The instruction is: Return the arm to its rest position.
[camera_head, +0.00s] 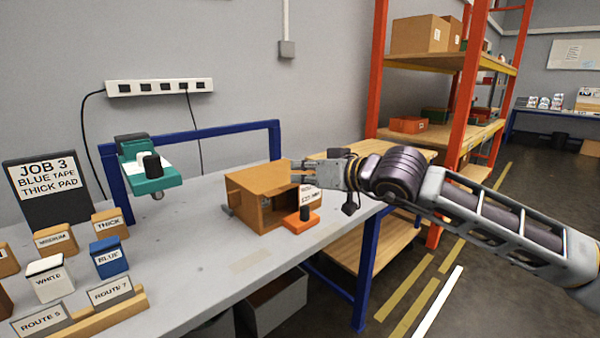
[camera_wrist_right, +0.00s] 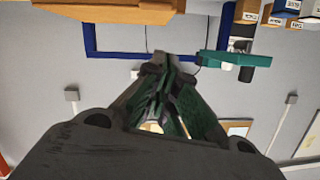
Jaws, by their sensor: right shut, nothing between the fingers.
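My right arm (camera_head: 480,205) comes in from the right in the head view and reaches level toward the table. My right gripper (camera_head: 300,172) is at its end, by the upper right edge of the wooden box (camera_head: 255,185); I cannot tell whether they touch. In the right wrist view the fingers of this gripper (camera_wrist_right: 162,62) meet, with nothing between them. My left gripper is not in view.
The grey table (camera_head: 200,260) holds an orange stamp-like block (camera_head: 302,221), a teal device (camera_head: 150,178), a job sign (camera_head: 45,185) and several labelled blocks, including a blue one (camera_head: 109,258). An orange-framed shelf (camera_head: 470,80) stands behind my arm.

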